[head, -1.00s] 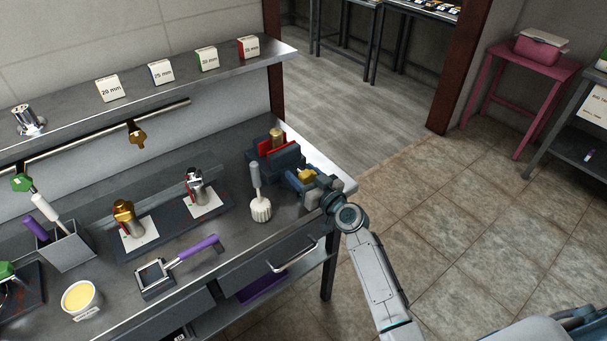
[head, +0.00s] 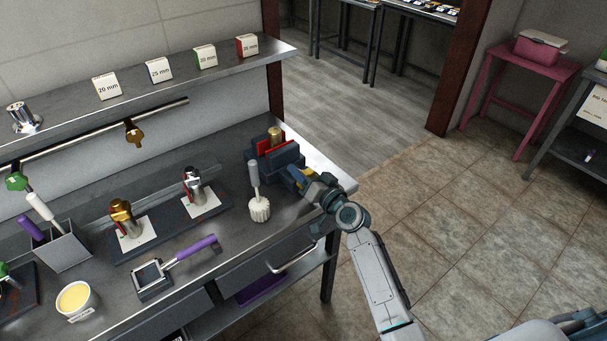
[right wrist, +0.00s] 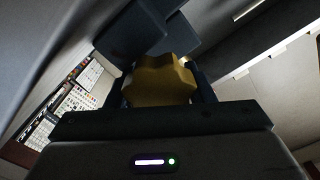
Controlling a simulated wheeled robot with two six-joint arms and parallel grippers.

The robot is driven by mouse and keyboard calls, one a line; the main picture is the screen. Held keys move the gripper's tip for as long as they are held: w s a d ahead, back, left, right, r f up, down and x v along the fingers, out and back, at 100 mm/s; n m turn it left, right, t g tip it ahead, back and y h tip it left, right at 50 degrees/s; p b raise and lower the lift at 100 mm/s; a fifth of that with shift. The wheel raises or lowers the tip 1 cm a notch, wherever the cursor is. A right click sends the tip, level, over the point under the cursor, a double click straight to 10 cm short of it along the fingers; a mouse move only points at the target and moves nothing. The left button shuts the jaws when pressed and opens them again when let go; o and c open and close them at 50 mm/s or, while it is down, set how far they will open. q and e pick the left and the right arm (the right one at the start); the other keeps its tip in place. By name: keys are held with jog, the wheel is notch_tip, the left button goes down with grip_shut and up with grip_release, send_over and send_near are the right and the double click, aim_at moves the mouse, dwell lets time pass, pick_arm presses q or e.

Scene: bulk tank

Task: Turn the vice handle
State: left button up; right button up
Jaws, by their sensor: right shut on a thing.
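The vice (head: 262,163) stands at the right end of the bench, dark blue-grey with red jaw faces. A brass piece (head: 275,137) stands upright between its jaws. The yellow vice handle (head: 298,177) is on its front side, facing my arm. My right gripper (head: 308,184) is at the handle and shut on it. In the right wrist view the lobed yellow handle (right wrist: 160,82) sits between the fingers, with part of the vice (right wrist: 130,35) behind it. My left gripper is not in view.
A white brush with a grey handle (head: 259,206) stands just left of my right gripper. Brass and chrome fittings (head: 124,218) stand on white cards. A purple-handled tool (head: 152,279), a cup of yellow paste (head: 76,301) and a drawer handle (head: 290,257) are nearer the front.

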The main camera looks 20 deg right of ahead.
jog(key=shift+a+f, duration=0.1)
jog(key=shift+f, duration=0.2)
